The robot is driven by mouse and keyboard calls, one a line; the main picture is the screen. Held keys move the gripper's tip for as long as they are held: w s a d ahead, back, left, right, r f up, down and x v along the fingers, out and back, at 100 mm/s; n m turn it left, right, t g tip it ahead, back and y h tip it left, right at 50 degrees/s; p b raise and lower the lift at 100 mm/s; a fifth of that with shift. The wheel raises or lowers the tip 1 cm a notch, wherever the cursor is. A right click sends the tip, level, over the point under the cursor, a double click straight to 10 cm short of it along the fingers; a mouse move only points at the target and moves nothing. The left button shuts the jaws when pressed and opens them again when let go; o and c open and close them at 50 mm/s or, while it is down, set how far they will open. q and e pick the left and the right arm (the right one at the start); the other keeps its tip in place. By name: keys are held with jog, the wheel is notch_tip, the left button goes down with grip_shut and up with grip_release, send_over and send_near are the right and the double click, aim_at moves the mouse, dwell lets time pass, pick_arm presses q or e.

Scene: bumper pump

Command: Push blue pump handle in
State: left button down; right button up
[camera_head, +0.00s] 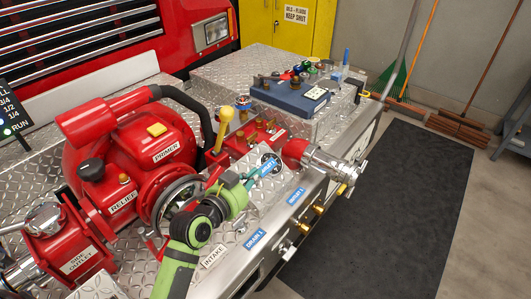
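The red pump (140,160) is mounted on the diamond-plate bumper, with PRIMER and RELIEF labels on its body. My green and dark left arm reaches in from the bottom, and its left gripper (262,172) is small and foreshortened over the sloped panel right of the pump. Its fingers do not show clearly. A teal-blue piece (253,182) lies right at the gripper; I cannot tell whether it is the blue pump handle or whether it is touched. My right gripper is not in view.
A yellow-knobbed lever (224,121) stands behind my gripper. A red and chrome outlet (325,160) sticks out to the right. Blue labels and brass fittings (318,208) line the bumper edge. A blue case (290,98) sits behind. The dark floor mat (385,210) is clear.

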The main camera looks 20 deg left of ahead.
pick_arm(q)
jog(key=d, duration=0.1)
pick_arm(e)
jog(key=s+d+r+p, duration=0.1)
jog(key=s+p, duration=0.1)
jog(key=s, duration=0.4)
pick_arm(q)
send_over(266, 167)
jog(key=s+d, duration=0.2)
jog(key=d, duration=0.1)
jog(key=f, duration=0.1)
jog(key=a+f, duration=0.1)
jog(key=f, duration=0.1)
jog(key=a+f, duration=0.1)
jog(key=shift+a+f, duration=0.1)
jog(key=shift+f, duration=0.25)
jog(key=shift+a+f, duration=0.1)
jog(key=f+b, duration=0.1)
jog(key=b, duration=0.1)
jog(key=a+f+b, duration=0.1)
jog(key=shift+w+a+f+b, duration=0.1)
jog(key=shift+w+f+b, duration=0.1)
jog(key=shift+f+b, duration=0.2)
jog(key=shift+w+a+f+b, duration=0.1)
jog(key=shift+a+f+b, duration=0.2)
jog(key=shift+b, duration=0.2)
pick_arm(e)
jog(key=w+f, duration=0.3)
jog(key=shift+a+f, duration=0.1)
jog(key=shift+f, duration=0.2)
